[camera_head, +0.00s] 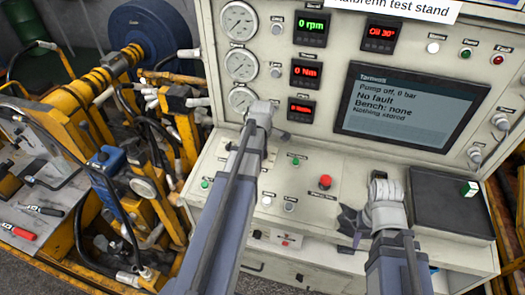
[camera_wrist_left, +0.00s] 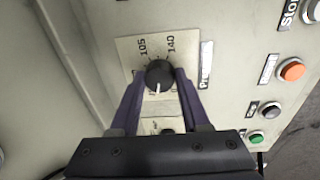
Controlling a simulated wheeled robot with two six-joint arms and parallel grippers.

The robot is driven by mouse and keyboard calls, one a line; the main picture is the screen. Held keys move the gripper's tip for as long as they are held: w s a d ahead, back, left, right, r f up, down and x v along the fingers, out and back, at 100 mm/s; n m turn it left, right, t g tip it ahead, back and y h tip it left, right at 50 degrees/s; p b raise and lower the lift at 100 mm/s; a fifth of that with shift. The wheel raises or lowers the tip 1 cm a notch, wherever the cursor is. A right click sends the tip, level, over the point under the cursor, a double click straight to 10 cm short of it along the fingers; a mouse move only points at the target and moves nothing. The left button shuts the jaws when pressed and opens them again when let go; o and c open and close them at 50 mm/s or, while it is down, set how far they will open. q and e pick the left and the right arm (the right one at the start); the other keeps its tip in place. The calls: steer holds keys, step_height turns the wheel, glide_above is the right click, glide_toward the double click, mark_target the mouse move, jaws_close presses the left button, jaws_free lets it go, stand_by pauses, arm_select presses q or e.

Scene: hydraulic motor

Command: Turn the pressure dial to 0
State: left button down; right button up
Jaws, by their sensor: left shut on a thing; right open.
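The pressure dial (camera_wrist_left: 158,74) is a round black knob on a pale scale plate in the left wrist view. Its white mark points down toward my gripper. The numbers 105 and 140 show on the far side of the plate; the lower part of the scale is hidden. My left gripper (camera_wrist_left: 157,77) is shut on the knob, one purple finger on each side. In the head view my left gripper (camera_head: 262,108) is at the panel below the gauges and hides the dial. My right gripper (camera_head: 350,225) is open and empty, near the console's front edge.
The screen (camera_head: 410,107) reads pump off, 0 bar, no fault. Round gauges (camera_head: 239,65) line the panel's left side. A red button (camera_head: 325,182) and several small buttons sit on the sloped console. A dark pad (camera_head: 450,200) lies at right, with a small green-and-white block (camera_head: 468,188).

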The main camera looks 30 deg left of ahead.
arm_select(q)
steer(key=n, duration=0.4)
steer(key=shift+n, duration=0.3)
steer(key=shift+w+n+g, duration=0.1)
steer(key=shift+n+g, duration=0.2)
steer(key=shift+n, duration=1.6)
steer(key=shift+c, duration=1.9)
jaws_free()
steer(key=r+p, duration=0.5)
steer(key=s+d+r+p, duration=0.1)
steer(key=r+p, duration=0.1)
steer(key=p, duration=0.1)
steer(key=shift+r, duration=0.4)
